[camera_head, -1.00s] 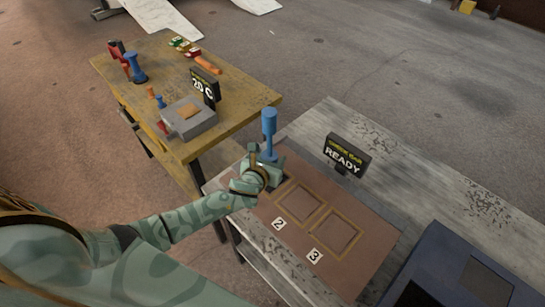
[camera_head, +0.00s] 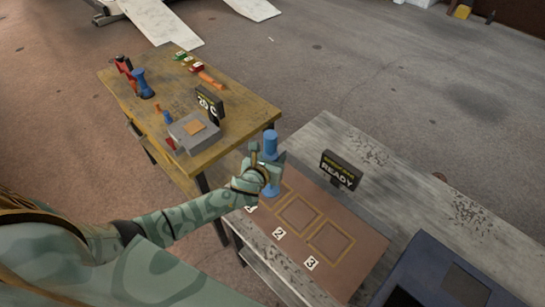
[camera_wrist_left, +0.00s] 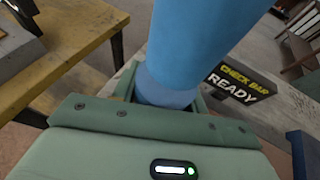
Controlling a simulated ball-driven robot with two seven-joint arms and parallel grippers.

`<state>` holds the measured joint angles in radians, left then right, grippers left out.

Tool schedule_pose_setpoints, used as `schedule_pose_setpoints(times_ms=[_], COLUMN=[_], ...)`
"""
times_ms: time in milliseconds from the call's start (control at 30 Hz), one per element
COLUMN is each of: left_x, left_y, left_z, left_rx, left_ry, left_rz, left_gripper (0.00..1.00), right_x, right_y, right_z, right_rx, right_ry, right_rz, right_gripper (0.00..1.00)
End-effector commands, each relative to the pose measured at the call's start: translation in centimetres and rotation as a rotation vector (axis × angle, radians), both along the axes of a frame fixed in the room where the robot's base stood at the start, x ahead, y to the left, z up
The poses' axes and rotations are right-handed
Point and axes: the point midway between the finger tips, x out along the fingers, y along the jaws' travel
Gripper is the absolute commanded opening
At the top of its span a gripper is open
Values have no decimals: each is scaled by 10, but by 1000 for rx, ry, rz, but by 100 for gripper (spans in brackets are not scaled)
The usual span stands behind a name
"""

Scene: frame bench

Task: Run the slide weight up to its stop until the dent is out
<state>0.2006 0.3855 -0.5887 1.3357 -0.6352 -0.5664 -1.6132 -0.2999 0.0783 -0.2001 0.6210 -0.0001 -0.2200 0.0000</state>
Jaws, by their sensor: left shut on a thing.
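A blue tool (camera_head: 270,141) with a thick round top and wide foot stands roughly upright over the place marked 1 on the brown mat (camera_head: 345,285). My left gripper (camera_head: 268,168) is shut on it below the top, and the blue foot shows under the fingers. In the left wrist view the thick blue cylinder (camera_wrist_left: 195,45) rises from my jaws above a narrower blue part. I cannot tell which part is the slide weight. No dent can be made out. My right gripper is not in view.
A black sign (camera_head: 340,170) reading "CHECK BAR READY" stands behind the mat. Outlined squares 2 and 3 are empty. A dark blue case (camera_head: 430,250) lies at right. The wooden bench (camera_head: 235,130) holds a grey block (camera_head: 190,133), a "20 C" sign and another blue tool (camera_head: 142,84).

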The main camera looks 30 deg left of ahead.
Motion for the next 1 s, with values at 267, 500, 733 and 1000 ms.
schedule_pose_setpoints(times_ms=[267, 500, 733, 1000], left_x=[1, 1, 1, 1], left_y=[0, 0, 0, 0], left_z=[-7, -22, -36, -52], left_rx=[-1, -1, -1, -1], left_ry=[-2, -2, -2, -2], left_rz=[0, 0, 0, -1], left_gripper=[7, 7, 7, 7], right_x=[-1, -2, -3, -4], right_y=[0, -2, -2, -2], right_z=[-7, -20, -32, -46], right_rx=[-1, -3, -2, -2], right_ry=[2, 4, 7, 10], right_rz=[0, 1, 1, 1], right_gripper=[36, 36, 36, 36])
